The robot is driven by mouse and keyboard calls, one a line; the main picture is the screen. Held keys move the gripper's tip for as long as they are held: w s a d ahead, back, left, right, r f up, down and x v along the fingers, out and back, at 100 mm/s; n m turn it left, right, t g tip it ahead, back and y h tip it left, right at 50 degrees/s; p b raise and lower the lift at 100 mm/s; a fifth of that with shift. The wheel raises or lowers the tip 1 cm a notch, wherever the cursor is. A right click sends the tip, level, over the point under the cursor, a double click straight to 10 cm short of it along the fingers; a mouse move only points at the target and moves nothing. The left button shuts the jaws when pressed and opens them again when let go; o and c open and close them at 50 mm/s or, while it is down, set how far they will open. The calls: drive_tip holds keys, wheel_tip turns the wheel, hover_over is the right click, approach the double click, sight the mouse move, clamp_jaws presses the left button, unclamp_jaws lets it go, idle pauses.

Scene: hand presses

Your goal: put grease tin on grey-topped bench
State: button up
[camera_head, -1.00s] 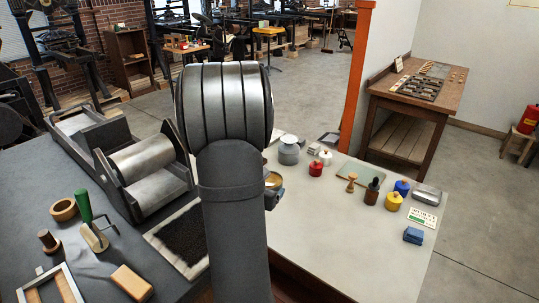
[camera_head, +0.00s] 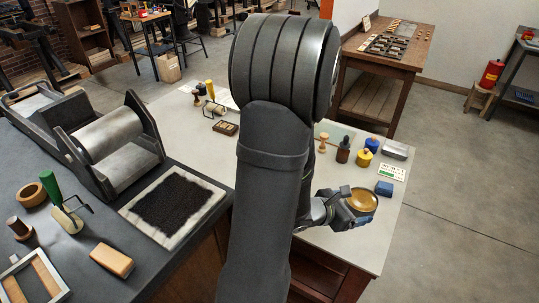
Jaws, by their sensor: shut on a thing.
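The grease tin appears to be the round, shallow, brass-coloured tin (camera_head: 363,201) in the head view. My gripper (camera_head: 349,207) is shut on it and holds it out above the front right part of the pale-topped table (camera_head: 364,248). The tin looks raised above that surface. The bench with the dark grey top (camera_head: 142,240) is on the left, on the other side of my arm from the tin. My gripper's far finger is partly hidden by the tin and its own body.
On the grey bench are a roller press (camera_head: 108,145), a black textured pad (camera_head: 175,202), a green-handled tool (camera_head: 58,200) and a tan block (camera_head: 111,261). Near the tin stand a blue block (camera_head: 384,188) and a yellow pot (camera_head: 364,157). My arm hides the middle.

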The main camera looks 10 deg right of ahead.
drive_tip(key=w+a+f, duration=0.1)
drive_tip(key=w+f, duration=0.1)
drive_tip(key=w, duration=0.1)
drive_tip(key=w+a+f, duration=0.2)
drive_tip(key=w, duration=0.2)
drive_tip(key=w+a+f, duration=0.1)
drive_tip(key=w+f, duration=0.2)
drive_tip(key=shift+w+a, duration=0.2)
drive_tip(key=shift+w, duration=0.15)
drive_tip(key=shift+f, duration=1.95)
drive_tip(key=shift+f, duration=0.15)
drive_tip(key=o, duration=1.2)
drive_tip(key=shift+c, duration=0.2)
drive_tip(key=shift+a+r, duration=0.25)
drive_tip(key=v, duration=1.1)
drive_tip(key=shift+a+r, duration=0.1)
drive_tip(key=shift+a, duration=0.15)
